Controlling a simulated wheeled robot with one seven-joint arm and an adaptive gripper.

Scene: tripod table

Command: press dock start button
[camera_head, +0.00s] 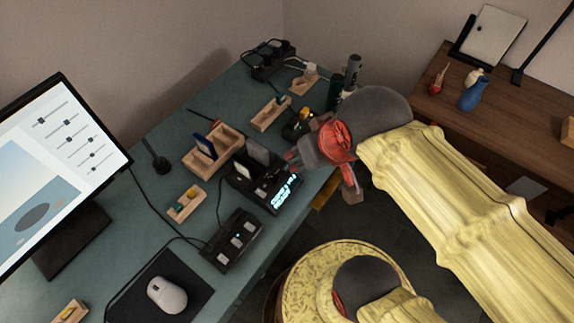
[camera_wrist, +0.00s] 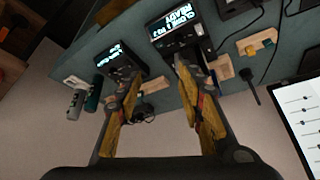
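The dock (camera_head: 247,189) is a black box on the teal table, with drives upright in its top and a lit screen (camera_head: 286,190) on its front. In the wrist view the dock screen (camera_wrist: 174,20) reads "READY" with a clone line, partly legible. I cannot clearly make out the start button. My gripper (camera_head: 290,160) is just behind and above the dock's right end in the head view. In the wrist view its two fingers (camera_wrist: 156,70) are spread apart with nothing between them, and the dock is beyond the right fingertip. I cannot tell whether anything touches.
A black box with several light keys (camera_head: 232,240) stands in front of the dock. A second lit device (camera_wrist: 122,60) is left of the dock in the wrist view. Wooden holders (camera_head: 213,150), bottles (camera_head: 352,72), a mouse (camera_head: 167,295) and a monitor (camera_head: 62,150) share the table.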

